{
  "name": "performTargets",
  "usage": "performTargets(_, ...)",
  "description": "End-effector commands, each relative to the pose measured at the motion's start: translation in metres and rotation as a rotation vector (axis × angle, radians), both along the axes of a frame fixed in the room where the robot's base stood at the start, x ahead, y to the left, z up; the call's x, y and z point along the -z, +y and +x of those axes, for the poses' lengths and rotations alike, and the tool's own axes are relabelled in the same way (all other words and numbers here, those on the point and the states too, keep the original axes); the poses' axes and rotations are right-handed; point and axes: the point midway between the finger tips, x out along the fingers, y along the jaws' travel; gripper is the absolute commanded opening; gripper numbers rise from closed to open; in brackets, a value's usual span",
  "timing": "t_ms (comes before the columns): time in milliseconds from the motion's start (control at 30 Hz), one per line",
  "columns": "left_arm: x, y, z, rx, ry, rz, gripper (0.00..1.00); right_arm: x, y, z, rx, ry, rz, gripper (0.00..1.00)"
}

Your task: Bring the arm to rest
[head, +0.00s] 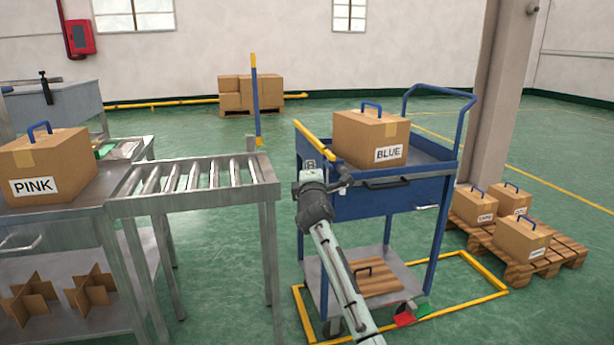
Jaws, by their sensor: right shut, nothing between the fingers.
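My right arm (338,270) reaches up from the bottom edge in front of the blue cart. Its right gripper (344,179) is at the cart's left front corner, small and dark against the blue panel. It is shut with nothing held. The box labelled BLUE (355,139), with a blue handle, sits on the cart's top tray, behind and to the right of the gripper and apart from it in the picture. My left gripper is not in view.
The blue cart (433,170) stands inside a yellow floor frame (468,304). A roller conveyor (190,176) and a bench with a PINK box (45,167) are at left. A pallet (545,258) with several boxes is at right. Green floor lies open behind.

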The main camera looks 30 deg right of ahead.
Motion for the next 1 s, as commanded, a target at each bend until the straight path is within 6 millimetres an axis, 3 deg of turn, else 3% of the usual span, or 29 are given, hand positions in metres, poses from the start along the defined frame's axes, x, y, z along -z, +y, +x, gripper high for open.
performTargets(100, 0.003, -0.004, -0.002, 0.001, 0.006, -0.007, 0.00, 0.000, 0.012, -0.023, -0.002, -0.001, 0.000, 0.00)
performTargets(233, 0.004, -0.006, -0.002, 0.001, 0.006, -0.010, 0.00, 0.000, 0.021, -0.038, -0.002, -0.001, 0.000, 0.00)
performTargets(533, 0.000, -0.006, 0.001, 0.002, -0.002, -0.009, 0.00, 0.000, 0.026, -0.049, -0.001, 0.001, 0.001, 0.00)
performTargets(633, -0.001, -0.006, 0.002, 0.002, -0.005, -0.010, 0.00, 0.013, 0.027, -0.052, -0.003, 0.012, 0.027, 0.00)
performTargets(767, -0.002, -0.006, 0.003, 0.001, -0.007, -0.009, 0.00, 0.068, 0.032, -0.068, -0.009, 0.066, 0.155, 0.00)
performTargets(867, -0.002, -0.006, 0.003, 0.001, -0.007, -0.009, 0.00, 0.135, 0.040, -0.094, 0.000, 0.134, 0.322, 0.00)
performTargets(1000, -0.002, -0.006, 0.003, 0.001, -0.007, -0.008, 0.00, 0.229, 0.054, -0.147, 0.051, 0.238, 0.574, 0.00)
